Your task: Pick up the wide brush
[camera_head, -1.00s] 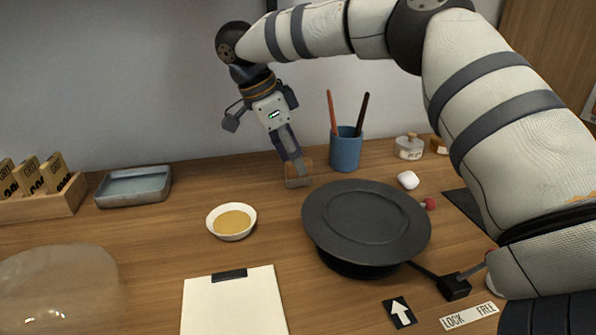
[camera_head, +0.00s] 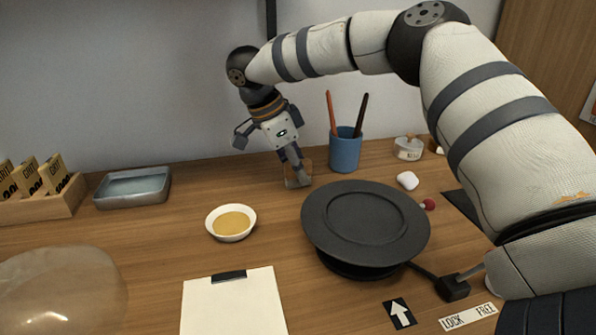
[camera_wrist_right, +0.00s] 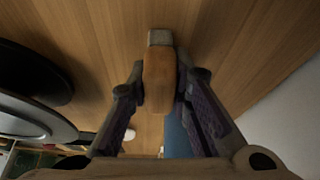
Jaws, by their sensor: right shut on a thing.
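The wide brush has an orange-brown wooden handle and a grey end; in the wrist view the brush (camera_wrist_right: 158,80) lies between my right gripper's fingers. In the head view the brush (camera_head: 304,167) is small and partly hidden by the fingers, near the back of the table, in front of the blue cup. My right gripper (camera_head: 296,172) points down and is shut on the brush. I cannot tell whether the brush still touches the table. My left gripper is not in view.
A blue cup (camera_head: 345,152) with two thin brushes stands just right of the gripper. A dark round wheel (camera_head: 366,222) is in front. A white bowl (camera_head: 231,222) of gold stuff, a grey tray (camera_head: 133,187) and a clipboard (camera_head: 235,305) lie to the left.

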